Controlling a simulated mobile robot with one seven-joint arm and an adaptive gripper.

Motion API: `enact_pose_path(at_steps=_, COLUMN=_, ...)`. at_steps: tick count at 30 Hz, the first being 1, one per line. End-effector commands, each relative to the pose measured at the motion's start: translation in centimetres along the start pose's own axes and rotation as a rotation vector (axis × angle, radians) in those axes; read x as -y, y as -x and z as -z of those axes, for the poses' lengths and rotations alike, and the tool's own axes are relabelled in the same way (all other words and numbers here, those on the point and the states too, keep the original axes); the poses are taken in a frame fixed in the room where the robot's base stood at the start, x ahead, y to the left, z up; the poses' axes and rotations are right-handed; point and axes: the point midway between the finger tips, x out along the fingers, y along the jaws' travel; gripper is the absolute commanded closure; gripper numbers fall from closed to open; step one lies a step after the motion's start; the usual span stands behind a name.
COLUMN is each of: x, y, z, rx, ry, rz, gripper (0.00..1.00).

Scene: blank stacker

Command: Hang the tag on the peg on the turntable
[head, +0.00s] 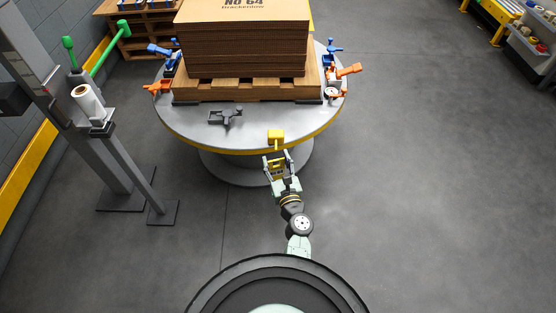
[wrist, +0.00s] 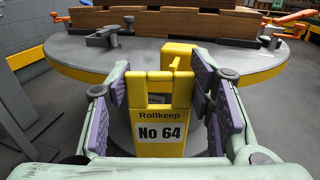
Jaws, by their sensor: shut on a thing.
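The yellow tag (wrist: 160,143) reads "Rollkeep No 64" and stands upright in the wrist view, with a dark opening near its top. My gripper (wrist: 160,90) is shut on the tag, with purple pads at its sides. In the head view my gripper (head: 277,165) is just in front of the turntable's near rim. The turntable (head: 190,125) is a round grey disc with a yellow edge. A yellow block (head: 276,135), which seems to carry the peg, sits at the near rim, just beyond the tag. The tag hides its lower part; I cannot tell whether they touch.
A stack of brown cardboard (head: 245,45) rests on a wooden pallet (head: 245,89) on the turntable. A grey clamp (head: 226,116) lies left of the yellow block; blue and orange clamps stand around the pallet. A grey post machine stands at left.

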Motion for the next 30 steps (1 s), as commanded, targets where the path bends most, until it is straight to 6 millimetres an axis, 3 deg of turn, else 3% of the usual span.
enact_pose_path(at_steps=30, x=1.5, y=-6.0, z=0.6, rx=0.001, ry=0.000, rz=-0.002, gripper=0.75)
